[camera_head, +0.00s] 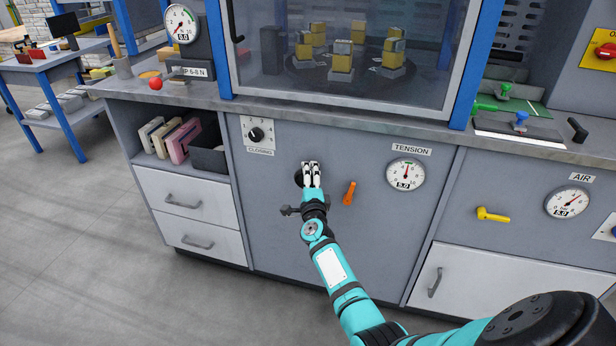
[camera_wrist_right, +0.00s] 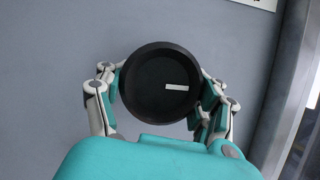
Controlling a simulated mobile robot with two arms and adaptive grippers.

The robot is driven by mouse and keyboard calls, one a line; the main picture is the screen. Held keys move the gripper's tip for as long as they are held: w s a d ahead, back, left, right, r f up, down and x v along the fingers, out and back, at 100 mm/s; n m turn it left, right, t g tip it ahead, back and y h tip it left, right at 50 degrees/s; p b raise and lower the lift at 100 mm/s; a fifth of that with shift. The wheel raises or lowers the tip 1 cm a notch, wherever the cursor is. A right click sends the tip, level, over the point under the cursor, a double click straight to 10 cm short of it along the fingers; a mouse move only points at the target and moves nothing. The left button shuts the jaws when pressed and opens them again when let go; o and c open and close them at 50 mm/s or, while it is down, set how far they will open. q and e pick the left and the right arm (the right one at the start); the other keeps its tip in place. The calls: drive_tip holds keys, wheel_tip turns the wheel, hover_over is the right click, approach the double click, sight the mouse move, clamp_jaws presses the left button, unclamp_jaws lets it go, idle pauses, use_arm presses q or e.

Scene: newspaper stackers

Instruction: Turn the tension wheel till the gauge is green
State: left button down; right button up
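The tension wheel, a black round knob (camera_wrist_right: 160,70) with a white mark on its face, fills the middle of the right wrist view. In the head view its dark left edge (camera_head: 298,179) shows on the grey panel, partly hidden by my right gripper (camera_head: 311,166). In the wrist view the fingers of my right gripper (camera_wrist_right: 158,100) are spread on both sides of the wheel. I cannot tell whether they touch it. The tension gauge (camera_head: 405,174) reads 5.0, with its needle pointing about straight up. My left gripper is not in view.
An orange lever (camera_head: 349,193) sits on the panel just right of my right gripper. A closing dial (camera_head: 256,134) is up and left. A yellow lever (camera_head: 493,215) and the air gauge (camera_head: 567,202) are at right. The glazed cabinet (camera_head: 345,100) stands above the counter.

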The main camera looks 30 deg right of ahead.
drive_tip(key=o, duration=0.6)
drive_tip(key=shift+a, duration=0.1)
drive_tip(key=shift+s+a+f, duration=0.1)
drive_tip(key=shift+s, duration=0.05)
drive_tip(key=v, duration=1.1)
drive_tip(key=shift+s+a, duration=0.15)
drive_tip(key=shift+s, duration=0.15)
